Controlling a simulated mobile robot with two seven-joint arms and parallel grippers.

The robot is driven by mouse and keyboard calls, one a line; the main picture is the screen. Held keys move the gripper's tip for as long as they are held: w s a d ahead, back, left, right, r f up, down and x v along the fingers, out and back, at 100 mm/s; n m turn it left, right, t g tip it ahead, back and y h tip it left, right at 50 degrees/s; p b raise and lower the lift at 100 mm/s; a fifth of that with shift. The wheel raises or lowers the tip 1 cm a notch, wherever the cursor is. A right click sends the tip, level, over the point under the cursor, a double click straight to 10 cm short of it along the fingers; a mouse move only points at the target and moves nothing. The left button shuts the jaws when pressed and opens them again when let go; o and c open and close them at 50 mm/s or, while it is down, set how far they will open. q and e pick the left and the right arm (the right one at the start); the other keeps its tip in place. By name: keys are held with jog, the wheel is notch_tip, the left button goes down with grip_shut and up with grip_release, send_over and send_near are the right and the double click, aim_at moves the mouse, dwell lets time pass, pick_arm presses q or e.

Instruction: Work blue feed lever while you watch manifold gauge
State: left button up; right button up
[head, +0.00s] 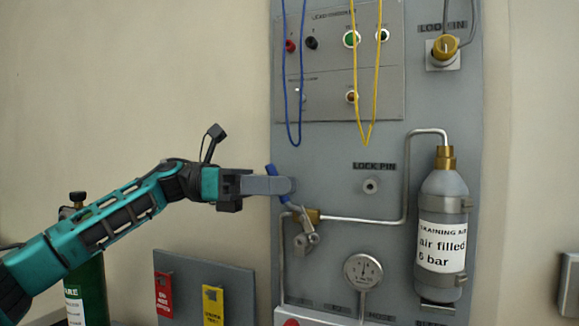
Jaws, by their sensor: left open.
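The blue feed lever (271,171) sits on a brass valve (307,216) at the left of the grey panel. Its blue handle leans up and to the left. My left gripper (283,186) is open at the handle, its fingers pointing right and covering the handle's middle. I cannot tell whether the fingers touch it. The manifold gauge (363,271) is a round white dial low on the panel, right of and below the valve. Its needle points roughly upward, but the numbers are too small to read. My right gripper is not in view.
Blue (287,90) and yellow (357,100) cords hang above the lever. A metal pipe (405,180) runs from the valve to a grey air bottle (443,203) at right. Red (163,294) and yellow (213,306) tags and a green cylinder (87,290) stand lower left.

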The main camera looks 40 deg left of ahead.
pick_arm(q)
jog(key=shift+p+x, duration=0.45)
jog(key=shift+x, duration=0.65)
jog(key=shift+c, duration=0.2)
grip_shut()
